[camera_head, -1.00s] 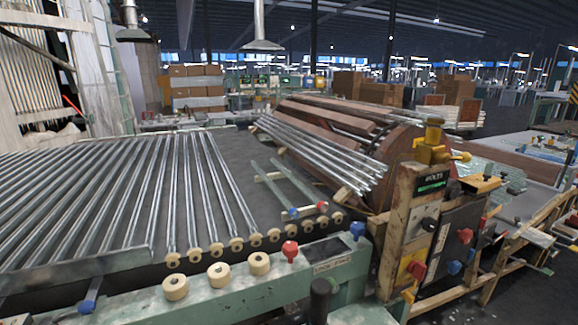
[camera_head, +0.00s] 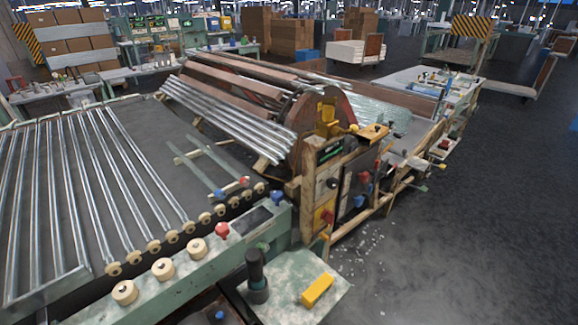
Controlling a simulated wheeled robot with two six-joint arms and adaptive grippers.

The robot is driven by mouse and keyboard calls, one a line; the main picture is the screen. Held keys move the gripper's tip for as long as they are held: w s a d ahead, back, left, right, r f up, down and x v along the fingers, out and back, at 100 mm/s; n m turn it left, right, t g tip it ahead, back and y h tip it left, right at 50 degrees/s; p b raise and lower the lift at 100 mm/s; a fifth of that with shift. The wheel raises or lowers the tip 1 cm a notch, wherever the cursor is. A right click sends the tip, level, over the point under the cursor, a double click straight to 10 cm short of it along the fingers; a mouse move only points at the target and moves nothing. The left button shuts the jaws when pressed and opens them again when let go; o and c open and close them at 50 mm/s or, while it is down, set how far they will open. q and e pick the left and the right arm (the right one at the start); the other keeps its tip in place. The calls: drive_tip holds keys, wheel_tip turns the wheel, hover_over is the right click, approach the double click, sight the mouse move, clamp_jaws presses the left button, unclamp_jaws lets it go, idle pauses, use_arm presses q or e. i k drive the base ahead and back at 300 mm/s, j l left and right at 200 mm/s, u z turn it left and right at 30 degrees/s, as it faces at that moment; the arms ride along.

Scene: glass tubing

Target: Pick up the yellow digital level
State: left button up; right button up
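A yellow block-shaped object, which looks like the yellow digital level (camera_head: 317,289), lies flat on a small worn green-grey table (camera_head: 335,288) at the bottom of the head view, right of centre. Its long side runs diagonally, and no display can be made out on it. A dark upright cylinder-shaped tool (camera_head: 257,277) stands just to its left, apart from it. Neither of my grippers shows in the view.
A green machine frame (camera_head: 190,268) with cream rollers and red and blue knobs runs behind the small table. Glass tubes (camera_head: 84,190) lie on the bed at left. A control post (camera_head: 318,185) stands behind. Grey floor (camera_head: 470,250) at right is mostly open, with some scattered white bits.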

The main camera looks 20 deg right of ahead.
sight(318, 290)
drive_tip(key=l+z, duration=0.15)
drive_tip(key=z, duration=0.25)
drive_tip(key=l+z, duration=0.15)
drive_tip(key=z, duration=0.2)
